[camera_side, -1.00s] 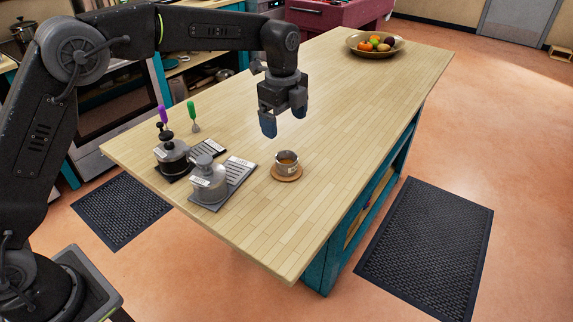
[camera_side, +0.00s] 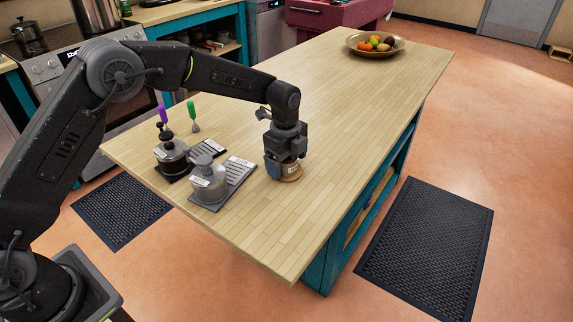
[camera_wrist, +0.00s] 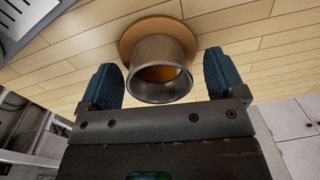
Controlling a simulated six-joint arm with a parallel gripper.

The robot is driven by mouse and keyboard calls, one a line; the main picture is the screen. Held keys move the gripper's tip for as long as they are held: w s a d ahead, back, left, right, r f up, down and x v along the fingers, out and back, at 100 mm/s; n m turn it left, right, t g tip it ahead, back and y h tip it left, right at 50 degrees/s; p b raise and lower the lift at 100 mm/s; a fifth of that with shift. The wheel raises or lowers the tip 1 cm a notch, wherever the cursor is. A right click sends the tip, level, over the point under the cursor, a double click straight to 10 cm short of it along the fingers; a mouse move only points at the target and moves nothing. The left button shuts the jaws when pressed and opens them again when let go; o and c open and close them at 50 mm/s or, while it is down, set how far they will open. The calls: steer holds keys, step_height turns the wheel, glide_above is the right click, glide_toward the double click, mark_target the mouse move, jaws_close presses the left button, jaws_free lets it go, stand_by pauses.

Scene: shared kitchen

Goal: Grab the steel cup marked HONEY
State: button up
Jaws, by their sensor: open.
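The small steel cup (camera_wrist: 159,62) stands upright on a round wooden coaster (camera_wrist: 135,27) on the butcher-block table. In the side view the cup is mostly hidden behind my gripper (camera_side: 284,170), and the coaster edge (camera_side: 292,178) shows beside it. My gripper is lowered at the cup. In the wrist view its two blue fingertips (camera_wrist: 163,82) are spread, one on each side of the cup, with a visible gap on both sides. The cup has amber contents inside. I cannot read the HONEY marking in either view.
A fruit bowl (camera_side: 375,44) is far back. The table's right side is clear.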

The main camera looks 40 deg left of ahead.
steer(key=c, duration=1.1)
steer(key=shift+o, duration=0.2)
steer(key=shift+r, duration=0.1)
